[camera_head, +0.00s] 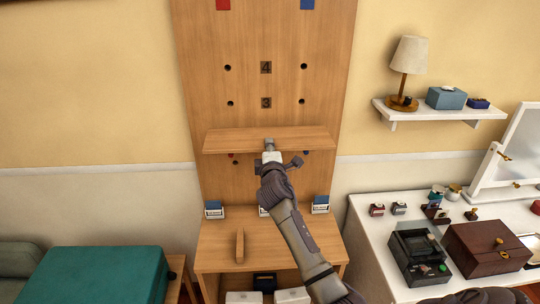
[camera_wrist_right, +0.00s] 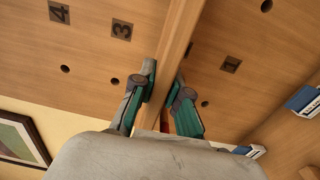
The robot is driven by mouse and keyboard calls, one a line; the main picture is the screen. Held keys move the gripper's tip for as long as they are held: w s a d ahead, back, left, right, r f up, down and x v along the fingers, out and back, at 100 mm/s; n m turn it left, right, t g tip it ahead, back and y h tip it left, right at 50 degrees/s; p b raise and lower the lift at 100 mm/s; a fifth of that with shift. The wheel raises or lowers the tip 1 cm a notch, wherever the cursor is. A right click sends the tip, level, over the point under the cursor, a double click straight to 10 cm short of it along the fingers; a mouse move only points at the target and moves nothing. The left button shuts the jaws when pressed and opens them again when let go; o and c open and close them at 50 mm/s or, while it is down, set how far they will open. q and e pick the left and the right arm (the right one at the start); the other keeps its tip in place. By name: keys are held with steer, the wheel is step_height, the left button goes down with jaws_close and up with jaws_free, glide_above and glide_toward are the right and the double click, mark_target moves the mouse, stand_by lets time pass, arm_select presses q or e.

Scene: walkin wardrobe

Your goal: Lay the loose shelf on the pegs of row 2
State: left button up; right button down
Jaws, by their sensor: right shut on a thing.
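The loose shelf (camera_head: 228,142) is a wooden board held level across the tall wooden back panel (camera_head: 265,40), below the row 3 plate (camera_head: 266,102). My right gripper (camera_head: 269,147) is shut on the middle of its front edge; in the right wrist view the gripper (camera_wrist_right: 164,92) has one finger on each face of the shelf (camera_wrist_right: 180,30). A red peg (camera_head: 232,155) and a blue peg (camera_head: 306,154) show just under the shelf; whether it touches them I cannot tell. My left gripper is out of view.
Small boxes (camera_head: 214,210) (camera_head: 320,205) stand on the lower ledge with an upright wooden piece (camera_head: 239,245). A white dresser (camera_head: 375,265) with boxes is at the right. A wall shelf with a lamp (camera_head: 409,58) is above it. A teal case (camera_head: 105,275) is at lower left.

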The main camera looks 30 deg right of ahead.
steer(key=b+x, duration=0.1)
steer(key=x, duration=0.1)
steer(key=shift+w+d, duration=0.15)
steer(key=shift+w, duration=0.15)
steer(key=shift+f+b, duration=0.9)
steer(key=shift+f, duration=0.1)
steer(key=shift+f, duration=0.2)
steer(key=c, duration=1.1)
jaws_free()
steer(key=v, duration=1.2)
